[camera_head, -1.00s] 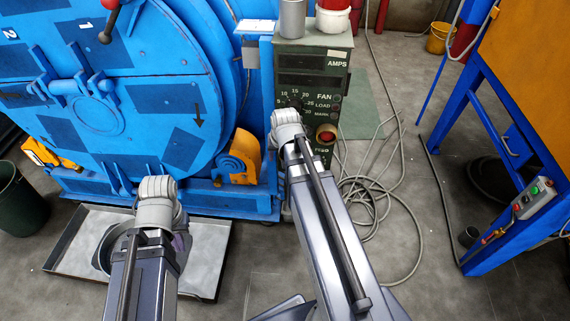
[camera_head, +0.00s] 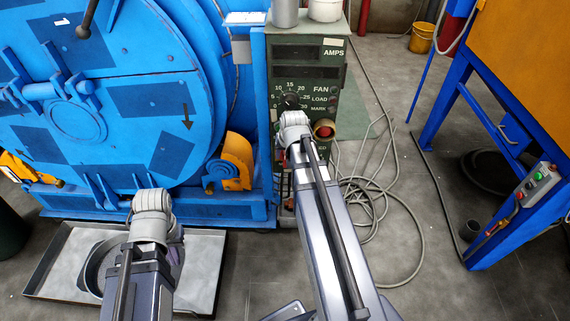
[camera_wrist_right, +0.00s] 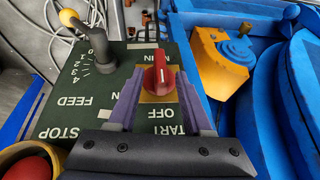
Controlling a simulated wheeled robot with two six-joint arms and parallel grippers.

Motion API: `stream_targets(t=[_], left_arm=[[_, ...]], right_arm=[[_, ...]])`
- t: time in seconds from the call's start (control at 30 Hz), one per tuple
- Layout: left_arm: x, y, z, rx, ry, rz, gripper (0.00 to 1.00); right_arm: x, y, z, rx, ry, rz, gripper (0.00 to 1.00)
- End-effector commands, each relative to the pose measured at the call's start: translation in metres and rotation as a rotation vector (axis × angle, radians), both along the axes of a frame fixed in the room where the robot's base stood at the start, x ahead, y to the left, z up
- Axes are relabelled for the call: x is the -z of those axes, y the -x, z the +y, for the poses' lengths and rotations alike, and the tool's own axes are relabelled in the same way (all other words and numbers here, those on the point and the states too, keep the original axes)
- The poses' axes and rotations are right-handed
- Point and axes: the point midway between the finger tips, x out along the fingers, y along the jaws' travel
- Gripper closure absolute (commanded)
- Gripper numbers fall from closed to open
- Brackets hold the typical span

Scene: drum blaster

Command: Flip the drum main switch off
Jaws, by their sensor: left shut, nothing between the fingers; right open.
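The drum main switch appears in the right wrist view as a red knob (camera_wrist_right: 158,72) on a yellow plate, on the dark green control panel (camera_wrist_right: 110,95). OFF and other labels beside it read upside down. My right gripper (camera_wrist_right: 160,84) is open, with one purple finger on each side of the red knob; whether either touches it, I cannot tell. In the head view my right wrist covers the panel's lower part and hides this switch. My left gripper (camera_head: 176,252) is shut and empty, mostly hidden behind its wrist, above the metal tray (camera_head: 215,262).
A red stop button (camera_wrist_right: 28,168) in a yellow housing and a black feed knob (camera_wrist_right: 101,46) are close to my right gripper. The big blue drum (camera_head: 100,95) stands left of the control cabinet (camera_head: 318,75). Grey cables (camera_head: 385,215) lie on the floor to the right.

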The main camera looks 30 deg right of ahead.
Motion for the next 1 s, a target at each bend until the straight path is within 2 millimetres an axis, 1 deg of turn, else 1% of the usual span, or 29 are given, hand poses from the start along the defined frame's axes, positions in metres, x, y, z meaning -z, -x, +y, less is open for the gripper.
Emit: stream_targets(t=[0.03,0.2,0.33,0.6,1.0], left_arm=[[0.014,0.000,0.000,0.000,0.000,0.000,1.00],[0.031,0.000,0.001,0.001,-0.003,-0.001,1.00],[0.036,0.000,0.001,0.001,-0.004,-0.001,1.00],[0.035,0.000,0.001,0.001,-0.005,-0.002,1.00],[0.035,0.000,0.001,0.001,-0.005,-0.002,1.00]], right_arm=[[0.014,-0.004,-0.001,0.000,0.000,0.000,0.50],[0.031,-0.012,-0.004,0.000,0.000,0.000,0.50],[0.036,-0.014,-0.004,0.000,0.000,0.000,0.50],[0.035,-0.014,-0.004,0.000,0.000,0.000,0.50],[0.035,-0.014,-0.004,0.000,0.000,0.000,0.95]])
